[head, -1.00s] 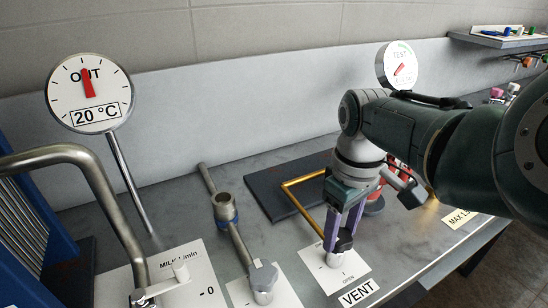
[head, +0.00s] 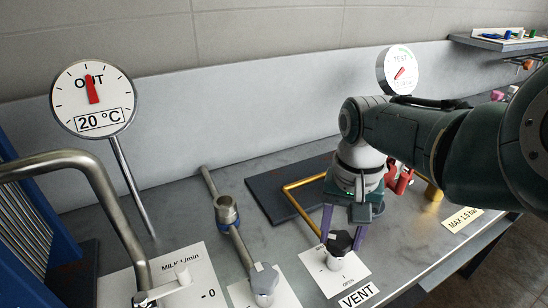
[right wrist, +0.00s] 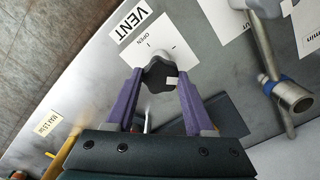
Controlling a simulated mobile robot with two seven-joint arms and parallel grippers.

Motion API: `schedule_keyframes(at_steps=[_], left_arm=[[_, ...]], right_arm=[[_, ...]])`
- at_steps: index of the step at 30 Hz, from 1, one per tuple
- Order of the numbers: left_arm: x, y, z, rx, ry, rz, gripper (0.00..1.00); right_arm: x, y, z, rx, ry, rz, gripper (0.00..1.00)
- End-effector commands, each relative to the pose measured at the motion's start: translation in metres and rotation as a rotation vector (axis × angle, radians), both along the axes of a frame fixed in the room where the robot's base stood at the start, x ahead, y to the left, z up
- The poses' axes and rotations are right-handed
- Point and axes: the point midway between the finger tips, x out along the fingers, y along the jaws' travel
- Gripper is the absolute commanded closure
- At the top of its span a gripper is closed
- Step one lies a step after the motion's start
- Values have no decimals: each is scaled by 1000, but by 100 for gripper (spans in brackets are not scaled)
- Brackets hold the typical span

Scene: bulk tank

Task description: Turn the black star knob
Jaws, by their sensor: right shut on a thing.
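The black star knob (head: 340,242) stands on a pale stem over the white VENT plate (head: 350,274), which also carries the word OPEN. My right gripper (head: 342,238) comes down from above with one purple finger on each side of the knob, shut on it. The right wrist view shows the knob (right wrist: 160,74) between the fingertips, with a white mark on its edge facing the right finger. My left gripper is not in view.
A bent brass pipe (head: 300,200) runs behind my gripper. The OUT gauge (head: 93,100) and TEST gauge (head: 398,70) stand at the back.

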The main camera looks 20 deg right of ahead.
Motion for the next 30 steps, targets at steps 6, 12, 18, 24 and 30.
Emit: schedule_keyframes(at_steps=[6, 12, 18, 24, 30], left_arm=[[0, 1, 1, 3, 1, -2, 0], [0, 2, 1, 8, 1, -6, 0], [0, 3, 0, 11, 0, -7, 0], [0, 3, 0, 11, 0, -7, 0], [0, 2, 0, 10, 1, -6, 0]], right_arm=[[0, 0, 1, 1, 1, -206, 100], [0, 0, 1, 0, 0, -393, 100], [0, 0, 1, 1, -1, -559, 100], [1, 1, 1, 1, 0, -686, 100], [1, 1, 1, 1, 0, -765, 100]])
